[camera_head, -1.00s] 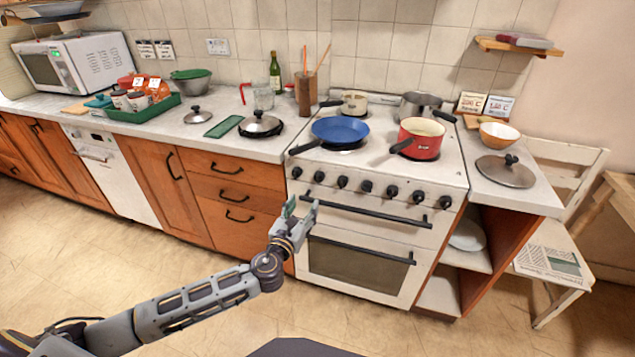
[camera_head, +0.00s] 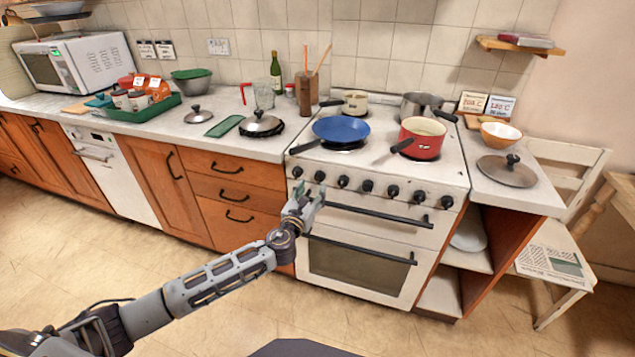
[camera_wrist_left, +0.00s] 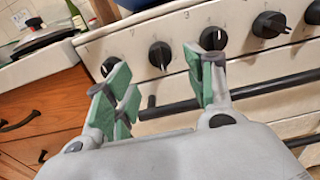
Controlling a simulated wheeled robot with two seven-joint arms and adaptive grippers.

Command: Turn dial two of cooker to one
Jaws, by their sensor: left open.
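The white cooker (camera_head: 345,262) stands right of the drawers, with a row of several black dials along its front panel. My left gripper (camera_head: 308,192) is open and empty in front of the panel, just below the left dials. In the left wrist view its green-padded fingers (camera_wrist_left: 160,85) stand apart, with dial two seen between them. The right finger partly overlaps the view of dial three (camera_wrist_left: 213,38). No contact with a dial shows.
The upper bar handle (camera_head: 370,210) juts out below the dials, close to my left gripper. A blue pan (camera_head: 340,130) and a red pot (camera_head: 422,138) stand on the hob, their handles pointing left. Floor in front is clear.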

